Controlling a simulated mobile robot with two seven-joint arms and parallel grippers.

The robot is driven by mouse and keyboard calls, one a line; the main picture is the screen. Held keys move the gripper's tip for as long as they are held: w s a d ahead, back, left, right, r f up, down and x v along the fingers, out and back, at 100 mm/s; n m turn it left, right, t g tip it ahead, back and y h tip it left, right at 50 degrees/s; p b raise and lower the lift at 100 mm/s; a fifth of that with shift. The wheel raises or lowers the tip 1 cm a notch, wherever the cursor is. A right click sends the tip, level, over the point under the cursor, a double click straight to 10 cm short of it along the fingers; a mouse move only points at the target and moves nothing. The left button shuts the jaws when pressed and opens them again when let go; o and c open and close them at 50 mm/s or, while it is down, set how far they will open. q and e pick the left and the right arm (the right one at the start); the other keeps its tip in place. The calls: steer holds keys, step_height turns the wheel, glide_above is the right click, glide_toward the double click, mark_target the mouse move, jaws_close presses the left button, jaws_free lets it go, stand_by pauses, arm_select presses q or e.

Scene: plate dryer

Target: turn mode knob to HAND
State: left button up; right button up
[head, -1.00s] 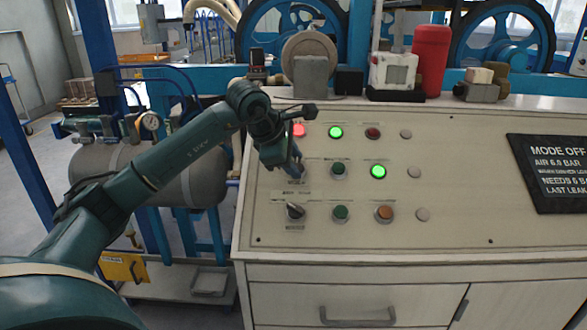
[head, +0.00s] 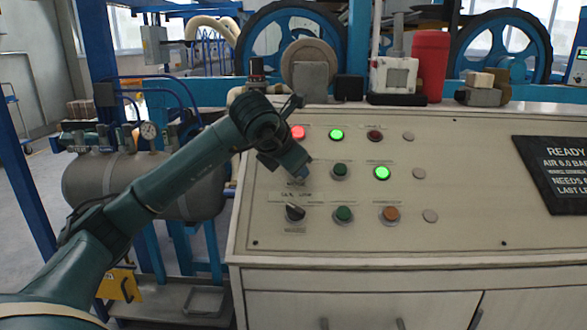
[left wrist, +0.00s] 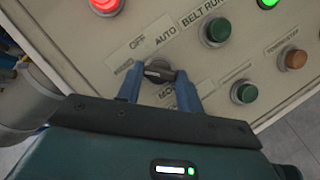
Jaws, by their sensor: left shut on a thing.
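The mode knob (left wrist: 158,72) is a dark round knob with a raised grip, on the cream panel in the left wrist view. Labels OFF and AUTO are printed above it; a small label at its left is too blurred to read. My left gripper (left wrist: 160,80) is shut on the knob, one blue finger on each side. The knob's grip lies roughly across the picture; which end points I cannot tell. In the head view my left gripper (head: 298,174) covers the knob. My right gripper is not in view.
A second selector knob (head: 295,211) sits just below. Green buttons (head: 340,171), lamps and an orange button (head: 390,213) stand to the right. A dark display (head: 556,172) reads READY and AIR 6.0 BAR. The panel's lower right is clear.

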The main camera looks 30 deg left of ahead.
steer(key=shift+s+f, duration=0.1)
arm_select(q)
steer(key=shift+n, duration=0.3)
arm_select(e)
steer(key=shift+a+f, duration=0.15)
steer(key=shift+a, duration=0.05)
arm_select(q)
steer(key=o, duration=1)
steer(key=v, duration=1.3)
steer(key=shift+s+d+p, duration=0.15)
steer(key=shift+p, duration=0.15)
